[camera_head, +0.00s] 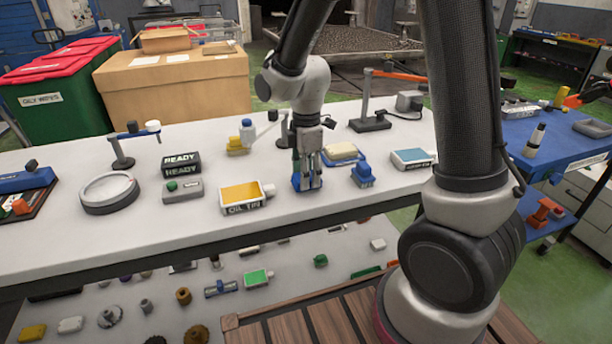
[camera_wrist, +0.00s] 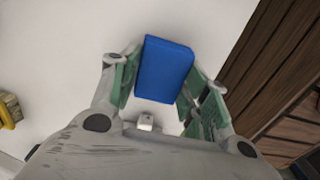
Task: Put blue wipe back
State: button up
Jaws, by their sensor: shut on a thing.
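The blue wipe (camera_wrist: 164,70) is a plain blue block between the two green-padded fingers of my gripper (camera_wrist: 160,88) in the wrist view. In the head view my gripper (camera_head: 307,180) points down over the white table, shut on the blue wipe (camera_head: 297,183), whose lower part shows around the fingertips. I cannot tell whether the wipe touches the table top. A blue dish with a pale cream block (camera_head: 341,152) is just behind and right.
A blue brush (camera_head: 363,175) and a white-and-blue tin (camera_head: 411,160) stand to the right. The READY sign (camera_head: 181,164), a green-button box (camera_head: 183,190) and a round dial (camera_head: 109,193) stand to the left. The white table's (camera_head: 330,205) front edge is close to the gripper.

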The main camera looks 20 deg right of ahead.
jog(key=shift+f, duration=0.4)
jog(key=shift+f, duration=0.1)
jog(key=o, duration=1)
notch_tip(320, 180, up, 12)
jog(key=s+d+r+m+t, duration=0.1)
jog(key=s+d+r+m, duration=0.1)
jog(key=s+d+m, duration=0.3)
jog(key=s+d+r+m+t, duration=0.2)
jog(key=s+d+r+m, duration=0.1)
jog(key=s+d+m, duration=0.2)
jog(key=s+d+r+m+t, duration=0.1)
jog(key=s+d+r+m, duration=0.2)
jog(key=s+d+m, duration=0.2)
jog(key=shift+s+r+m, duration=0.15)
jog(key=shift+s+m, duration=1.35)
jog(key=shift+s, duration=0.5)
